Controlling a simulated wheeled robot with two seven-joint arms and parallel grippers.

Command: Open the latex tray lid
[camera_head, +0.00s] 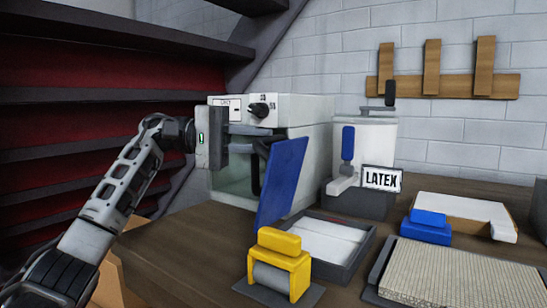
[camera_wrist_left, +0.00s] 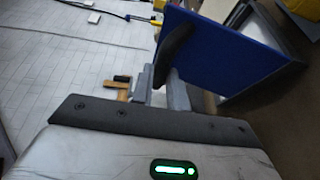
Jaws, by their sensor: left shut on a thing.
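The blue lid (camera_head: 284,180) of the latex tray stands steeply tilted up at the left side of the tray. The dark-rimmed tray (camera_head: 362,258) lies open to its right, with white contents showing. My left gripper (camera_head: 258,158) is on the far left side of the lid, shut on its dark handle. In the left wrist view the blue lid (camera_wrist_left: 225,55) fills the upper right, and the dark curved handle (camera_wrist_left: 178,48) sits at the gripper's fingers (camera_wrist_left: 168,82). The exact finger contact is partly hidden. My right gripper is in neither view.
A white machine with a knob (camera_head: 310,115) stands right behind the gripper and lid. A yellow roller (camera_head: 282,262) stands in front of the tray. A dispenser with a LATEX sign (camera_head: 382,179), a blue block (camera_head: 430,226) and a beige rug (camera_head: 465,275) are at the right.

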